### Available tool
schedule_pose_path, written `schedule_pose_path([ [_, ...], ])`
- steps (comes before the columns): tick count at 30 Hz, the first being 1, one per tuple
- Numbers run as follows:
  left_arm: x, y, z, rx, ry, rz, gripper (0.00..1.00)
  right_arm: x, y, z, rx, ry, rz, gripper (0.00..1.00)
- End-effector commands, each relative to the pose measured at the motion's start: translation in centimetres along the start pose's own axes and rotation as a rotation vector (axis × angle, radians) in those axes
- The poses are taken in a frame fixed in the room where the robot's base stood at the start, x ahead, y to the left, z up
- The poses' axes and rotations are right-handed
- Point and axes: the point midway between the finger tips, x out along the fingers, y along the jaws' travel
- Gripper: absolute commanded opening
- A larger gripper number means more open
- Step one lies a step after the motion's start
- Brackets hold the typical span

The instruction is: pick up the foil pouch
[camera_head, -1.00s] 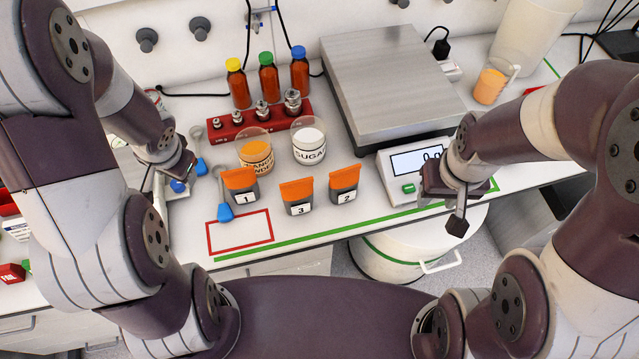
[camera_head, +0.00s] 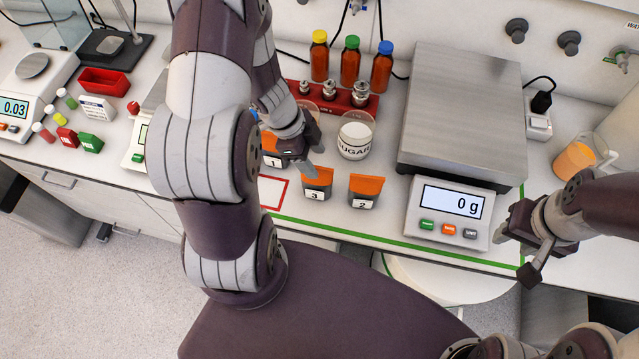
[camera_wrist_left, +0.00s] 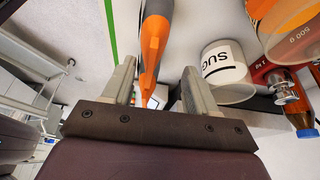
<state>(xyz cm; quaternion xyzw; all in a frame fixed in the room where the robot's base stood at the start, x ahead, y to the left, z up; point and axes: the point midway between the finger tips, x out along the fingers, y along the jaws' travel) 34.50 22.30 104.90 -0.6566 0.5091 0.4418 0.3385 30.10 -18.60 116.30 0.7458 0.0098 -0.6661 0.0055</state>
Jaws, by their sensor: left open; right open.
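Several grey foil pouches with orange tops stand in a row: pouch 3 (camera_head: 317,184), pouch 2 (camera_head: 365,191) and pouch 1 (camera_head: 272,152), which is partly hidden by my left arm. My left gripper (camera_head: 302,167) is open just above and behind pouch 3, between it and pouch 1. In the left wrist view, one orange-and-grey pouch (camera_wrist_left: 153,45) lies ahead of the gap between the open fingers (camera_wrist_left: 155,85); its number does not show. My right gripper (camera_head: 516,252) is open and empty at the bench's front right, by the scale.
The sugar beaker (camera_head: 355,137) stands behind the pouches, near my left gripper. A red weight block (camera_head: 345,103) and several brown bottles (camera_head: 350,62) are behind it. A large scale (camera_head: 450,205) reads 0 g. A red outline (camera_head: 274,193) marks the bench in front.

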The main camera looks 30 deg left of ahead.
Motion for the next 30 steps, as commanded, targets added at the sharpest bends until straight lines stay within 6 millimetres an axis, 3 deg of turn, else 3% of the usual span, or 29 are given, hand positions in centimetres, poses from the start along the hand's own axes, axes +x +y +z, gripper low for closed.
schedule_pose_path([
  [7,4.5,0.7,-0.2,0.001,-0.001,0.000,0.58,1.6,0.0,0.2,0.000,0.000,0.000,0.43],
  [15,5.0,0.7,-0.3,0.000,-0.002,-0.001,0.58,1.6,0.0,0.2,0.000,0.000,0.000,0.43],
  [16,5.0,0.7,-0.3,0.000,-0.001,-0.001,0.55,1.6,0.0,0.2,0.000,0.000,0.000,0.43],
  [21,5.0,0.7,-0.3,0.000,-0.001,-0.001,0.00,1.6,0.0,0.2,0.000,0.000,0.000,0.43],
  [30,5.0,0.7,-0.3,0.000,-0.001,-0.002,0.00,1.6,0.0,0.2,0.000,0.000,0.000,0.43],
])
